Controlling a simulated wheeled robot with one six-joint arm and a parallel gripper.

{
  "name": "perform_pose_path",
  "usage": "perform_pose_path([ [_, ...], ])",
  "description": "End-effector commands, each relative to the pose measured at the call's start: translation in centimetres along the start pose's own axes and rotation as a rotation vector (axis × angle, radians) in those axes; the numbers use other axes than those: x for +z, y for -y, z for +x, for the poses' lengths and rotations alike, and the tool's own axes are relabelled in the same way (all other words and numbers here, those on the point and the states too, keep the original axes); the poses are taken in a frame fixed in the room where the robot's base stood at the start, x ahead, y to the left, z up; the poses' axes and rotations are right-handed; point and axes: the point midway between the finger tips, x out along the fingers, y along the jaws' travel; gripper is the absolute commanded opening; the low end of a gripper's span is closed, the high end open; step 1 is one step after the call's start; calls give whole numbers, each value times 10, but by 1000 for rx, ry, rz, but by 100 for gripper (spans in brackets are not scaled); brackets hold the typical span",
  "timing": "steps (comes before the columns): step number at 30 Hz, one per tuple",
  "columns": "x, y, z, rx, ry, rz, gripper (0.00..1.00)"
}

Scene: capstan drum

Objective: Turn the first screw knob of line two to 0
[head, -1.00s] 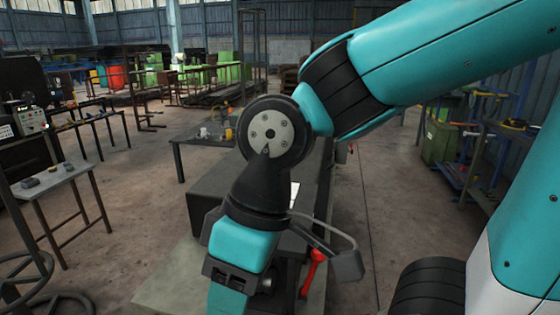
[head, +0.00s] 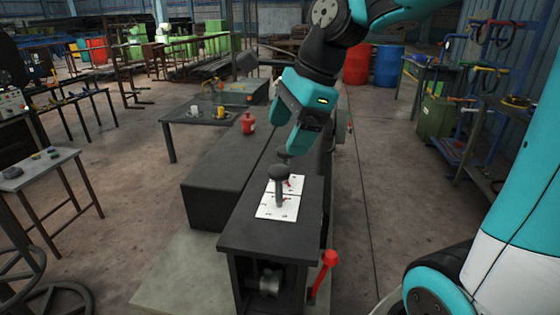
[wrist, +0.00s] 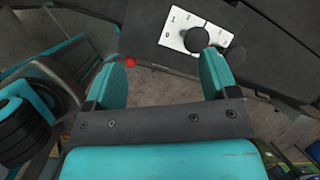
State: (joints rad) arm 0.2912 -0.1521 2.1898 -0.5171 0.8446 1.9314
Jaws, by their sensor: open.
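Dark round-topped knobs stand on white marked plates on the dark bench. The front knob (head: 278,173) is tall with a mushroom-like head, and a second knob (head: 285,158) shows partly behind it. The front white plate (head: 277,208) lies flat on the bench top. My gripper (head: 293,145) hangs above the bench near the rear knob. In the wrist view my gripper (wrist: 162,60) is open and empty. One dark knob (wrist: 196,40) on a white plate (wrist: 178,22) shows beyond the right finger. I cannot read the plate markings or tell the knobs' settings.
The dark bench (head: 262,240) has a red-handled lever (head: 329,258) at its front right. A red bottle-like object (head: 248,123) stands behind at left. Small tables stand to the left. The floor right of the bench is clear.

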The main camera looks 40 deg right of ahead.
Motion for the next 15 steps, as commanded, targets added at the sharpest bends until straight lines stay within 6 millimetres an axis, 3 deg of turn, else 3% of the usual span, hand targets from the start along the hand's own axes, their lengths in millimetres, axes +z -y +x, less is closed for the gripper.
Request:
perform_pose_path([
  [3, -25, 25, -22, -46, -17, 379, 80],
  [6, -40, 37, -33, -75, -20, 605, 80],
  [11, -52, 45, -40, -97, -20, 790, 80],
  [15, -54, 46, -29, -97, -19, 819, 80],
])
